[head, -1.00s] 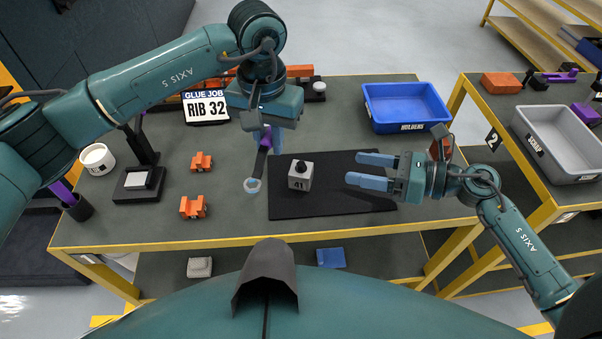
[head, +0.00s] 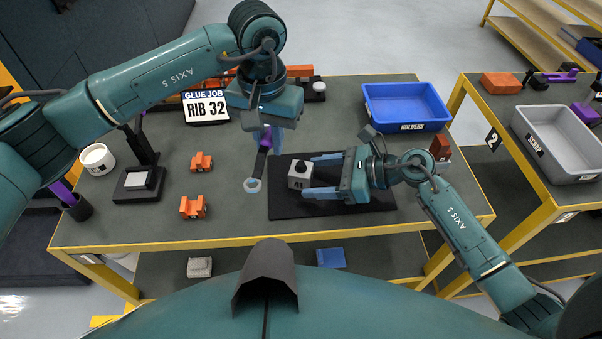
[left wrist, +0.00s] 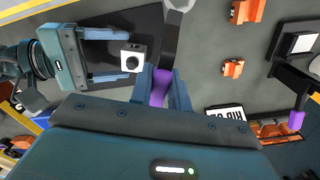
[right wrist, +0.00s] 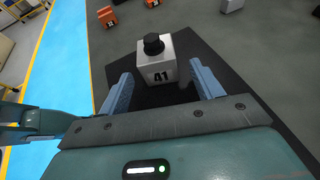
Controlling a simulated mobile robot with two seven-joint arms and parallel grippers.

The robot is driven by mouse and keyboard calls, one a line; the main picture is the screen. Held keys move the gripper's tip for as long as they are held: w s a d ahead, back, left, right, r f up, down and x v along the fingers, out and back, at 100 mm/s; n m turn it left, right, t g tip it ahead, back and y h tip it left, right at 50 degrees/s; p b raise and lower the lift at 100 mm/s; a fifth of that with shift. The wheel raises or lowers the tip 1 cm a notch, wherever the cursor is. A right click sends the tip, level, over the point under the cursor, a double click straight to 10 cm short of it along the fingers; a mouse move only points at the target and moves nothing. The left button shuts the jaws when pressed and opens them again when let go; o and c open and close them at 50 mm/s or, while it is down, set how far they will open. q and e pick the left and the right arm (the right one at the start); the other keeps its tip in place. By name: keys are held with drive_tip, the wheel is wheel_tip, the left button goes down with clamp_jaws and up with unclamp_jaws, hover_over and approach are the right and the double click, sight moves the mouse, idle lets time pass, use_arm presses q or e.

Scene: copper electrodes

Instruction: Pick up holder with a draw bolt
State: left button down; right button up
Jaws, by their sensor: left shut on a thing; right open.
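A light grey block (head: 300,176) marked 41, with a black knob on top, stands upright on the black mat (head: 345,212). It also shows in the left wrist view (left wrist: 133,58) and in the right wrist view (right wrist: 157,64). My right gripper (head: 310,174) is open, its fingers at either side of the block at fingertip depth; contact cannot be told. I cannot tell which part is a draw bolt.
Small orange pieces (head: 193,207) lie left of the mat. A blue tray (head: 405,105) stands behind it at the back right. A black stand (head: 138,185), a white round cup (head: 97,158) and a RIB 32 sign (head: 206,107) are at left.

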drive_tip(key=shift+x, duration=1.2)
drive_tip(key=shift+r, duration=0.1)
drive_tip(key=c, duration=1.3)
